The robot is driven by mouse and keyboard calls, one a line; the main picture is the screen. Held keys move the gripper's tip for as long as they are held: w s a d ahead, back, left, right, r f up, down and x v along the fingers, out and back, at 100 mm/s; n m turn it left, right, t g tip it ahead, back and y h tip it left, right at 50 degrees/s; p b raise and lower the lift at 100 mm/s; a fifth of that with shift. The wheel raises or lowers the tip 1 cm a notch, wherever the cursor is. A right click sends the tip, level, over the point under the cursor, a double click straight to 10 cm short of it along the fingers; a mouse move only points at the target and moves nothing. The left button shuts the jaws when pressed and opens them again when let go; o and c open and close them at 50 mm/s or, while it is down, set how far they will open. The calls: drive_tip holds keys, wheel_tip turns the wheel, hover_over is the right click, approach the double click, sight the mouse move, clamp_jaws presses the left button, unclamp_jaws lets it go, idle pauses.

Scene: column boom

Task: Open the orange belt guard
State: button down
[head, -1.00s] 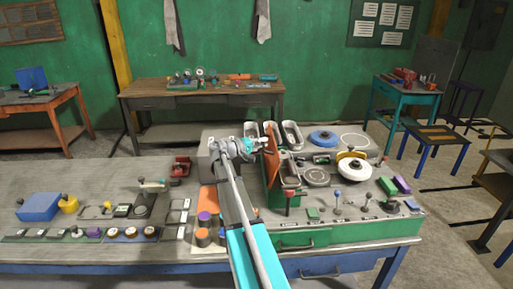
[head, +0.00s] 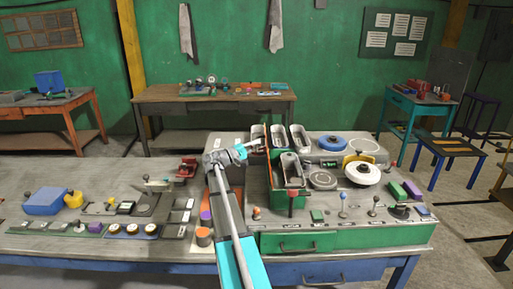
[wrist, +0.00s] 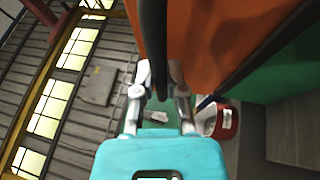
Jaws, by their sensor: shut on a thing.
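The orange belt guard (head: 269,160) shows as a thin, nearly edge-on panel on the green housing (head: 254,212) at the left of the grey machine top. In the wrist view the guard (wrist: 215,30) is a broad orange face filling the upper middle and right. A dark bar (wrist: 153,35) runs along it between my fingers. My gripper (head: 257,145) is at the guard's upper left side, and its fingers (wrist: 160,75) are closed around the dark bar. The exact contact is partly hidden. A grey part (head: 291,168) shows just right of the guard.
Grey trays (head: 279,137) stand behind the guard. A red-knobbed lever (head: 291,198) stands in front of the housing. The grey bench (head: 90,238) has bare room at the left.

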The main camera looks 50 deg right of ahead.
idle(0.7)
drive_tip(key=c, duration=0.7)
unclamp_jaws()
drive_tip(key=shift+a, duration=0.1)
